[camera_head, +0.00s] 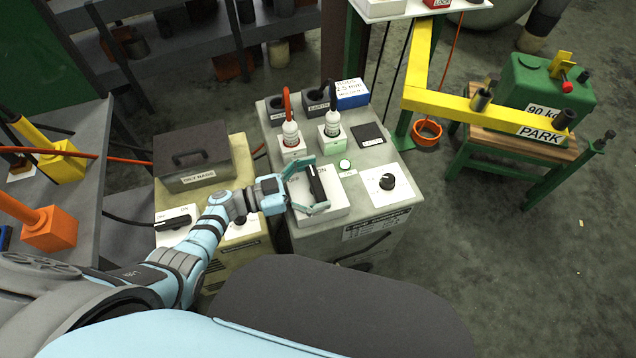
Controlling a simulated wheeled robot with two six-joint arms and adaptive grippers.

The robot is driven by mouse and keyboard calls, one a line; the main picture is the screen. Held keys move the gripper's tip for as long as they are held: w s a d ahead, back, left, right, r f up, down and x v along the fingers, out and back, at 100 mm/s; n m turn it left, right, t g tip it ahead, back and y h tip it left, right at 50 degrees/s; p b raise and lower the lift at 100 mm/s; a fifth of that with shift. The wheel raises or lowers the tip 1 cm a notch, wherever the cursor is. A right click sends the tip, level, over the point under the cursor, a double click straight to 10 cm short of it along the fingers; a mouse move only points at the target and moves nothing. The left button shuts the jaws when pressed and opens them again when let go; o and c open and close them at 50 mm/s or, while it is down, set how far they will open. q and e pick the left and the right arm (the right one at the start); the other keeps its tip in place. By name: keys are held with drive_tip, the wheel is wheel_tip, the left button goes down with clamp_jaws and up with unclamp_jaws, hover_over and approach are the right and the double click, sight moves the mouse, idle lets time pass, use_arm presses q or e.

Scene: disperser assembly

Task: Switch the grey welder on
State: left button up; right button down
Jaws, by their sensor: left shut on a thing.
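The grey welder (345,238) stands in the middle of the view. A black switch lever (318,184) sits on a white plate (335,208) on its top. My left gripper (314,189) reaches in from the left and is shut on the lever, with one finger at the far end and one at the near end. The fingers partly cover the plate, so its lettering is mostly hidden. A small round pale-green lamp (344,164) sits just beyond the lever, and a black dial (387,181) is to its right. My right gripper is not in view.
A yellowish cabinet (238,262) with its own switch (173,222) and a dark lidded box (193,160) stands left. A yellow beam (480,112) lies right. Floor is clear at lower right.

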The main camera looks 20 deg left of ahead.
use_arm(q)
drive_tip(key=o, duration=0.9)
drive_tip(key=shift+a, duration=0.1)
drive_tip(key=v, duration=1.2)
drive_tip(key=shift+w+a, duration=0.1)
